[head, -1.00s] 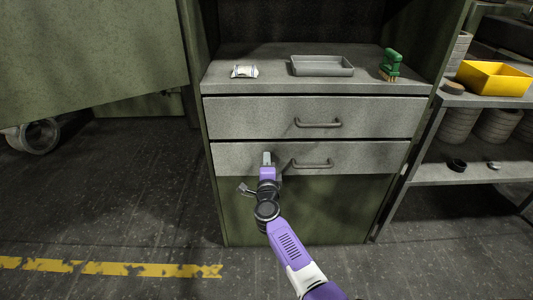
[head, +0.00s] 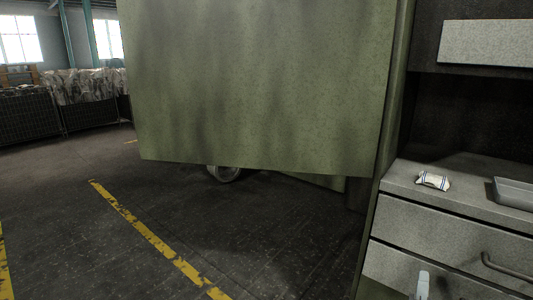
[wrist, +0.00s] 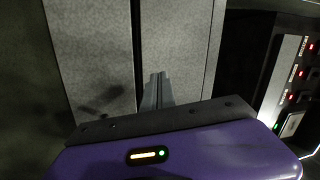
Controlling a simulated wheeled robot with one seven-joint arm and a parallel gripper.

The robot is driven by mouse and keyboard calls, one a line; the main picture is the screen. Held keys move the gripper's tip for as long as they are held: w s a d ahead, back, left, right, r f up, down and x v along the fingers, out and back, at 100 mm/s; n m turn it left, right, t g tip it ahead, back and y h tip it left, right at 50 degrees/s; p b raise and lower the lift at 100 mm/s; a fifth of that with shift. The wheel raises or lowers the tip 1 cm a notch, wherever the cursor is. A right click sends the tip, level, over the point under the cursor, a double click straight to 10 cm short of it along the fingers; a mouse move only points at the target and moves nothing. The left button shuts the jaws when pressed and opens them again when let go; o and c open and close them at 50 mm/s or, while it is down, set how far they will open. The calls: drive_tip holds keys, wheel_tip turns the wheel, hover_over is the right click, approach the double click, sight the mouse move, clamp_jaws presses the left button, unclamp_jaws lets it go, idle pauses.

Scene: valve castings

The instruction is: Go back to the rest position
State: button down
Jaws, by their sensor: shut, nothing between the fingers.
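My gripper (head: 423,279) shows at the bottom right of the head view as a light fingertip in front of the lower drawer. In the wrist view my gripper (wrist: 157,80) has its fingers together with nothing between them. The fingers point toward the grey drawer fronts (wrist: 90,60), with a dark gap between two panels behind the tips. I cannot tell how far the tips are from them. The rest of my arm is out of the head view.
A grey counter (head: 400,180) at the right carries a small white packet (head: 433,181) and a grey tray (head: 514,192). A drawer handle (head: 503,268) sticks out below. A large green panel (head: 260,80) hangs in the middle. Open floor with a yellow line (head: 140,228) lies to the left.

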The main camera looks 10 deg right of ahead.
drive_tip(key=s+a+r+n+t+y+p, duration=0.2)
drive_tip(key=s+a+r+n+y, duration=0.15)
drive_tip(key=s+a+n, duration=0.55)
drive_tip(key=s+a+r+n+t+y+p, duration=0.25)
drive_tip(key=s+a+n+y, duration=0.35)
drive_tip(key=s+a, duration=0.5)
drive_tip(key=s+a+r+n+g+y+p, duration=0.2)
drive_tip(key=s+a+r+n+p, duration=0.1)
drive_tip(key=s, duration=0.7)
drive_tip(key=s+a+r+n+g+y+p, duration=0.2)
drive_tip(key=s+a+r+n, duration=0.2)
drive_tip(key=s+a, duration=0.3)
drive_tip(key=s+n, duration=0.1)
drive_tip(key=s, duration=0.1)
drive_tip(key=shift+s+r+n+p, duration=0.2)
drive_tip(key=shift+s+n+p, duration=0.1)
drive_tip(key=shift+s+p, duration=0.1)
drive_tip(key=shift+d, duration=0.1)
